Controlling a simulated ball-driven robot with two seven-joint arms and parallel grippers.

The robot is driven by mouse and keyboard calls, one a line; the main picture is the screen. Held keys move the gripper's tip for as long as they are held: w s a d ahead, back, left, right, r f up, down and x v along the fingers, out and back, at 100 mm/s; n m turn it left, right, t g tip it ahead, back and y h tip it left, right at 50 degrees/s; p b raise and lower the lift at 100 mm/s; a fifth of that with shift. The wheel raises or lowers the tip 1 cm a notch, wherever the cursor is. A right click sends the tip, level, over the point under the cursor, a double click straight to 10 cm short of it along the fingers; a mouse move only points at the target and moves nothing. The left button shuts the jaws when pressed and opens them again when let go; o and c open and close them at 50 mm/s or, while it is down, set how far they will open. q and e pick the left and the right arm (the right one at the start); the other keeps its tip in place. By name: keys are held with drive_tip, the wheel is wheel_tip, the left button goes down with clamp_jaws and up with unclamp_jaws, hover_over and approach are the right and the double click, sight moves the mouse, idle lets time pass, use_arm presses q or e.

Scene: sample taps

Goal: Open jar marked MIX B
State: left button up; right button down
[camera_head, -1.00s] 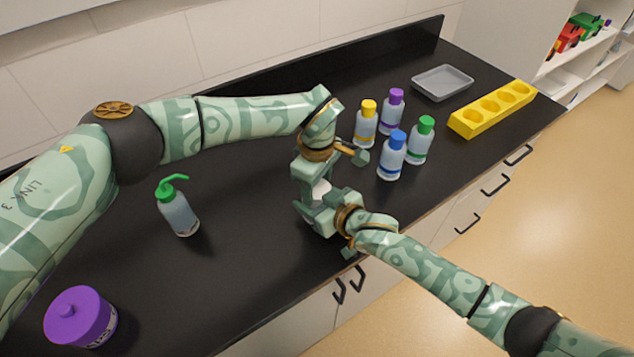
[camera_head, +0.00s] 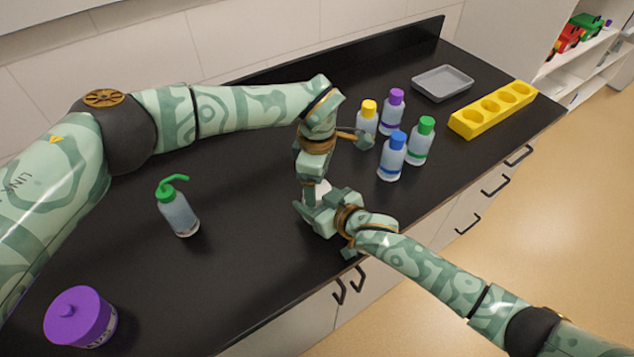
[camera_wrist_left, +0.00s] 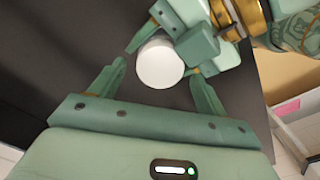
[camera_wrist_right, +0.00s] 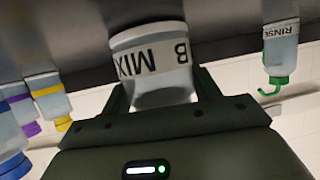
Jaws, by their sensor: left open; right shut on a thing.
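The jar marked MIX B (camera_wrist_right: 150,62) shows upside down in the right wrist view, a pale see-through jar with a white label. My right gripper (camera_head: 322,212) is shut on its body near the bench's front edge. In the left wrist view the white round lid (camera_wrist_left: 160,62) is seen from above. My left gripper (camera_wrist_left: 158,76) is open over it, one finger on each side, with a gap to the right finger; I cannot tell whether the left finger touches. In the head view a bit of white jar (camera_head: 322,188) shows between the grippers (camera_head: 312,172).
Bottles with yellow (camera_head: 367,107), purple (camera_head: 396,96), blue (camera_head: 397,139) and green (camera_head: 427,124) caps stand right of the grippers. A green-topped rinse bottle (camera_head: 178,210) and a purple-lidded jar (camera_head: 80,318) stand left. A grey tray (camera_head: 443,83) and yellow rack (camera_head: 494,109) lie beyond.

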use_arm(q)
wheel_tip(320, 180, up, 3)
drive_tip(key=shift+f, duration=0.15)
wheel_tip(320, 180, up, 3)
drive_tip(key=m, duration=0.3)
wheel_tip(320, 180, down, 8)
drive_tip(key=shift+r, duration=0.15)
drive_tip(key=c, duration=1)
